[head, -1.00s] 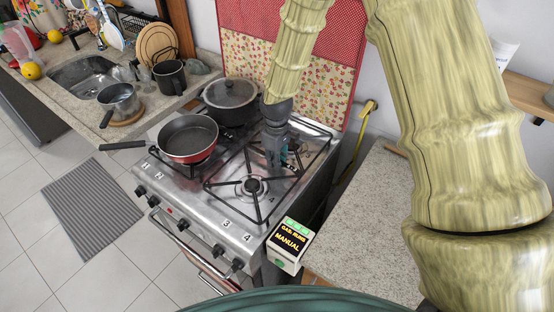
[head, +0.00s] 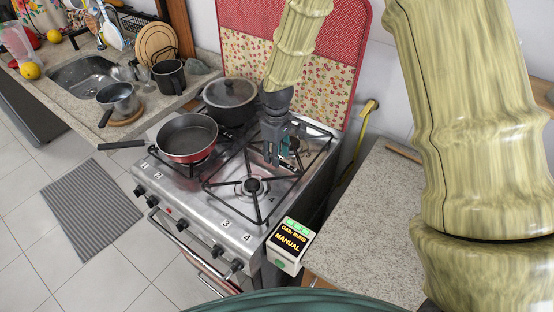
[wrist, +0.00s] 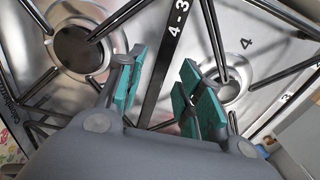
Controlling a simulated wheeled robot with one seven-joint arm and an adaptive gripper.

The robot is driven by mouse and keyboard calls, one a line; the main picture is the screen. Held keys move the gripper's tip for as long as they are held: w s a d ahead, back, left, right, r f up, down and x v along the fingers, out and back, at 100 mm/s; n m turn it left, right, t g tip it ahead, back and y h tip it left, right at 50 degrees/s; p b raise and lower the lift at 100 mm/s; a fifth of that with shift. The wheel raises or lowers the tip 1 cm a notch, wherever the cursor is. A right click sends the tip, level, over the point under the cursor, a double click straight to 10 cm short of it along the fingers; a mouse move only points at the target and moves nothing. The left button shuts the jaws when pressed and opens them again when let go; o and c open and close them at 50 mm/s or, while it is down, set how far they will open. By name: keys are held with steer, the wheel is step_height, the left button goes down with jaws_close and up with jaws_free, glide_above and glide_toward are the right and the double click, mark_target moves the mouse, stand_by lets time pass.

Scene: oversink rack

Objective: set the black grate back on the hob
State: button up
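The black grate (head: 232,207) lies over the right-hand burners of the steel hob (head: 206,212). I cannot tell whether all its feet are seated. My gripper (head: 277,157) hangs over the middle of the grate, pointing down. In the wrist view my gripper (wrist: 160,92) has its teal pads apart. The grate's flat middle bar (wrist: 169,55), marked 4-3, runs through the gap between them, with space on both sides. I cannot tell how far the fingertips are above it. The gripper body hides the near part of the grate.
A red frying pan (head: 187,140) and a lidded dark pot (head: 231,101) stand on the left burners. A sign box (head: 290,243) reading MANUAL sits at the hob's front right corner. A red patterned panel (head: 340,60) rises behind. The right counter (head: 365,220) is mostly clear.

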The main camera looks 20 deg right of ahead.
step_height(320, 180, up, 9)
steer(key=b, duration=0.2)
stand_by(0.3)
steer(key=shift+f, duration=0.1)
stand_by(0.3)
